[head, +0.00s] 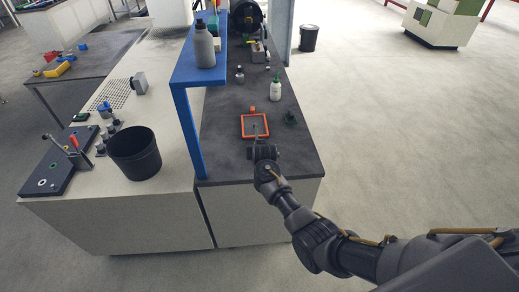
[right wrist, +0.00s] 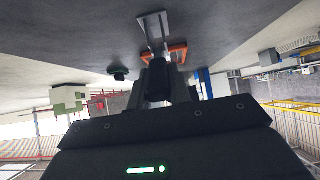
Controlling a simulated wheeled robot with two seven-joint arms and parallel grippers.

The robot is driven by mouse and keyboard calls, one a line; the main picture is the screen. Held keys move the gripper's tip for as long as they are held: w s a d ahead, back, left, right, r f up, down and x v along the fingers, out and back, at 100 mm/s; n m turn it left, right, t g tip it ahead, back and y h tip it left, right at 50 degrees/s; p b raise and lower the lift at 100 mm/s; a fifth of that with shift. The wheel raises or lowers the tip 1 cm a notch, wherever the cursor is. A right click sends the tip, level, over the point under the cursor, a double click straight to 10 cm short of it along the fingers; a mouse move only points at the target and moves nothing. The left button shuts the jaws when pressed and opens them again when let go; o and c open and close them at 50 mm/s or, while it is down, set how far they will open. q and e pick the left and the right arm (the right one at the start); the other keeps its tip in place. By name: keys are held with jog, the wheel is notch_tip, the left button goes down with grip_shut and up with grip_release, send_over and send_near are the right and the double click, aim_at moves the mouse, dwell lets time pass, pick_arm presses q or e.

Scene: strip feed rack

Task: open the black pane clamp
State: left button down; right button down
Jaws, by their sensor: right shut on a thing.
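The orange frame (head: 242,127) lies on the dark bench top, with a small orange block (head: 252,109) at its far edge. My right gripper (head: 262,146) is low over the bench at the near side of the frame. In the right wrist view my right gripper (right wrist: 160,84) is shut on a black handle (right wrist: 158,74), which looks like that of the black pane clamp. Pale metal bars (right wrist: 152,42) run from this handle to a grey plate (right wrist: 157,24). The orange frame (right wrist: 178,52) shows just beside it. The fingers hide part of the handle. My left gripper is out of view.
A black knob (head: 290,118) stands right of the frame and a white bottle (head: 276,90) behind it. A blue shelf (head: 183,110) rises on the left. A black bin (head: 134,152) and a dark board with a red-handled lever (head: 73,141) stand on the pale bench.

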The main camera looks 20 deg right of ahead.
jog(key=c, duration=1.3)
grip_release()
jog(key=p+v, duration=0.1)
jog(key=v, duration=0.9)
jog(key=shift+s+a+r, duration=0.1)
jog(key=shift+s+r, duration=0.1)
jog(key=shift+s, duration=0.1)
jog(key=shift+f, duration=0.1)
